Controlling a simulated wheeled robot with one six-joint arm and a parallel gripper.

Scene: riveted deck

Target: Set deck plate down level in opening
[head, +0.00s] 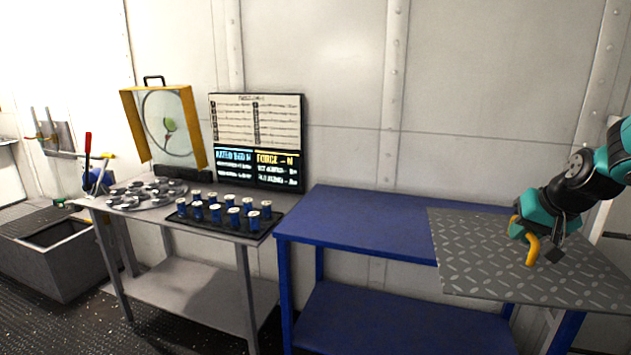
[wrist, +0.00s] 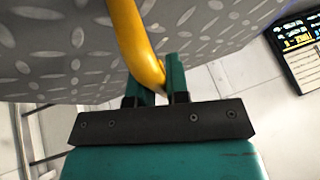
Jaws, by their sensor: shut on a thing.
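The deck plate (head: 480,247) is a grey sheet with a raised tread pattern and a yellow handle (head: 532,249). In the head view it is at the right, over the right part of the blue table; I cannot tell whether it touches the table. My gripper (head: 527,232) is shut on the yellow handle. In the wrist view the handle (wrist: 140,45) passes between the teal fingers (wrist: 155,85), and the plate's tread face (wrist: 60,45) fills the upper left. An open-topped grey box (head: 50,240) in the floor area at the far left shows a dark rectangular opening (head: 58,233).
The blue table (head: 345,222) has a bare left part. Dark floor is clear at the lower left.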

